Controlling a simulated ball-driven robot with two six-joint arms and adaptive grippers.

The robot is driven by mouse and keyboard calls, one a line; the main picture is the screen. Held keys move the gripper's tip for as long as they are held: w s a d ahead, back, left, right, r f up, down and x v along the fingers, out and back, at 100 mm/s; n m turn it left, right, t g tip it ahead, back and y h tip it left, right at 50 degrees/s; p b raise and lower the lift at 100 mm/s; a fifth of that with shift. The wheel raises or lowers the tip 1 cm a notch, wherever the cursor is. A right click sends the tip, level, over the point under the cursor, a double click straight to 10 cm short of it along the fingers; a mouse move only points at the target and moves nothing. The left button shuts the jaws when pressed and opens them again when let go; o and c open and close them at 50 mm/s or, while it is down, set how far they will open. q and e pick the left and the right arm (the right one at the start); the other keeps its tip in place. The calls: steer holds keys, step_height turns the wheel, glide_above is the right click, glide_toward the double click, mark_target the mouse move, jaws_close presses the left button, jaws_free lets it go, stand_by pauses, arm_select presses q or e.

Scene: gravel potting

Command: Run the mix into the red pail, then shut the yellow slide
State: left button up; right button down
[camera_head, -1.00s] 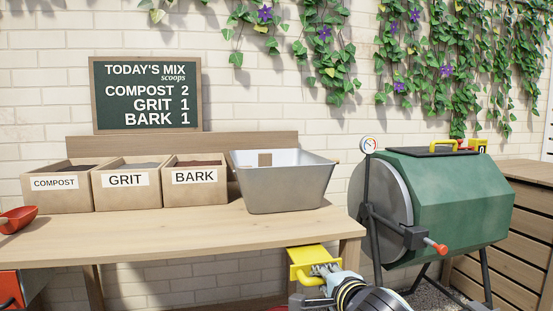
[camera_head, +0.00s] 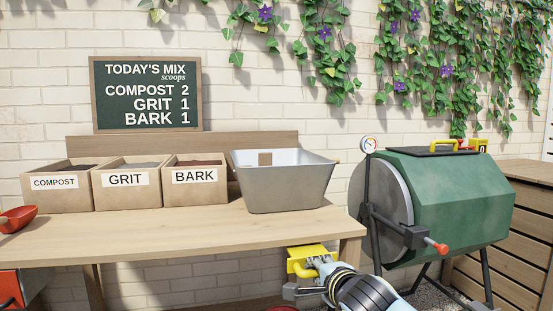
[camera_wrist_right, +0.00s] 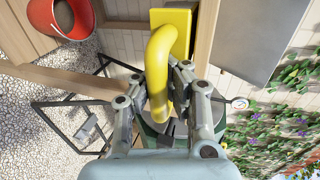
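The yellow slide (camera_head: 312,252) sits under the front edge of the bench, below the metal tub (camera_head: 285,188). My right gripper (camera_head: 318,264) is at its handle. In the right wrist view the handle (camera_wrist_right: 160,60) passes between the two fingers (camera_wrist_right: 158,88), which close in on both sides of it. The red pail (camera_wrist_right: 78,30) stands on the ground in that view; something dark shows inside, but how full it is I cannot tell. The tub's contents are hidden. My left gripper is out of view.
Boxes of compost (camera_head: 57,195), grit (camera_head: 130,190) and bark (camera_head: 195,188) stand left of the tub. A red scoop (camera_head: 18,218) lies at the bench's left end. A green tumbler (camera_head: 450,205) on legs stands close on the right. The bench front is clear.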

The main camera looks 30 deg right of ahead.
mark_target(311, 256)
steer(key=shift+w+d+r, duration=0.1)
steer(key=shift+w+r, duration=0.35)
steer(key=shift+w, duration=0.2)
steer(key=shift+w+r, duration=0.4)
steer(key=shift+w, duration=0.2)
steer(key=shift+w+d+b, duration=0.1)
steer(key=shift+w+b, duration=0.2)
steer(key=shift+w, duration=0.1)
steer(key=c, duration=1.6)
jaws_free()
steer(key=o, duration=0.4)
steer(key=shift+s, duration=0.1)
steer(key=o, duration=0.3)
steer(key=shift+f, duration=0.1)
steer(key=shift+s+f, duration=0.1)
steer(key=shift+s, duration=0.1)
arm_select(q)
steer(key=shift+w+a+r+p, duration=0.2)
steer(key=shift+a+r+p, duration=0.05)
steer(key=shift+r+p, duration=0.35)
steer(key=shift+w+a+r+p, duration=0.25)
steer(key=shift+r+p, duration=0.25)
steer(key=shift+p, duration=0.15)
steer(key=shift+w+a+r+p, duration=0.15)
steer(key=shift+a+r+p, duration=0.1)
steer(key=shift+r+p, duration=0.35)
arm_select(e)
steer(key=shift+v, duration=4.45)
